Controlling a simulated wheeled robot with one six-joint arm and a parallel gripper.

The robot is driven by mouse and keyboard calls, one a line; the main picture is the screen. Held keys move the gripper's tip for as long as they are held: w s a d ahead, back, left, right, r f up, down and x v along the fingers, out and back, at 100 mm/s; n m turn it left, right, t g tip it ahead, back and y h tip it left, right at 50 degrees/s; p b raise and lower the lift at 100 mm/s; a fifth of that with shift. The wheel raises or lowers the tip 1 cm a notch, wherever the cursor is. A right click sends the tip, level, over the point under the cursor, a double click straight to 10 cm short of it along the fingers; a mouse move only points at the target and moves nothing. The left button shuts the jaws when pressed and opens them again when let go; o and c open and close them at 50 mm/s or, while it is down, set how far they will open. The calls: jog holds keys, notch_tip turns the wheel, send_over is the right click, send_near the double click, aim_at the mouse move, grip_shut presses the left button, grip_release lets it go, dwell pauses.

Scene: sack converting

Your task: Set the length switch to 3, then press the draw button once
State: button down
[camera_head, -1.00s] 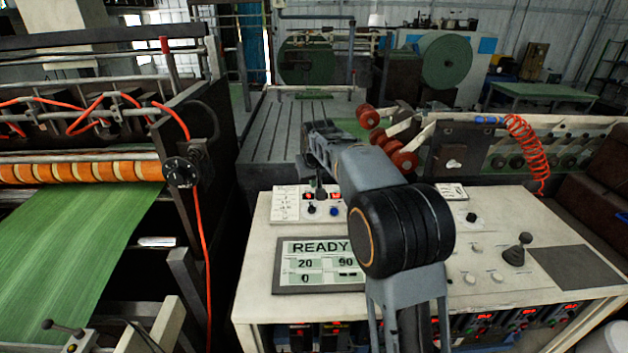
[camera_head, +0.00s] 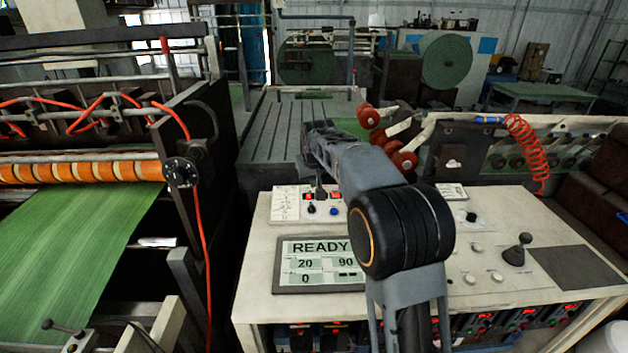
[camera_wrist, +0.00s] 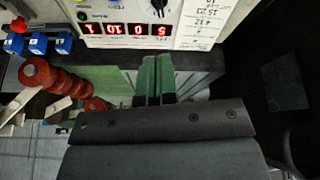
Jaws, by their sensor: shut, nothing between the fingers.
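The READY screen (camera_head: 318,264) on the console shows 20, 90 and 0. Behind it a small white panel has red displays, a black knob (camera_head: 311,208) and a blue knob (camera_head: 333,211). The black knob (camera_wrist: 159,4) is partly cut off at the top of the wrist view, beside the red displays (camera_wrist: 126,29). I cannot read which knob is the length switch or which button is the draw button. My gripper (camera_head: 320,192) is over the back of this panel in the head view; its shut, empty fingers (camera_wrist: 156,72) show beyond the panel edge in the wrist view.
A printed card (camera_head: 285,204) lies left of the panel. A black lever (camera_head: 516,250) and several pale buttons stand on the console's right side. Red rollers (camera_head: 402,158) are behind my arm. The green sheet machine (camera_head: 85,235) is at left.

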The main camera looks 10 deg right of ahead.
jog(key=shift+d, duration=0.1)
dwell(0.3)
jog(key=d+f+m+t+y, duration=0.1)
jog(key=d+m+t+y, duration=0.1)
jog(key=d+m, duration=0.4)
jog(key=s+d+f+m+t+y, duration=0.1)
jog(key=d+m+t+y, duration=0.2)
jog(key=m, duration=1.2)
jog(key=shift+s+d+f+t, duration=0.2)
jog(key=shift+d+f+t, duration=0.15)
jog(key=shift+d, duration=1.15)
jog(key=shift+f+b, duration=0.2)
jog(key=shift+b, duration=0.15)
jog(key=shift+w+d+f+b, duration=0.1)
jog(key=shift+w+f+b, duration=0.2)
jog(key=shift+f+b, duration=0.95)
jog(key=shift+w+d+f+b, duration=0.1)
jog(key=shift+w+f+b, duration=0.25)
jog(key=shift+f+b, duration=0.85)
jog(key=shift+w+f+b, duration=0.3)
jog(key=shift+f+b, duration=0.35)
jog(key=shift+f, duration=1.1)
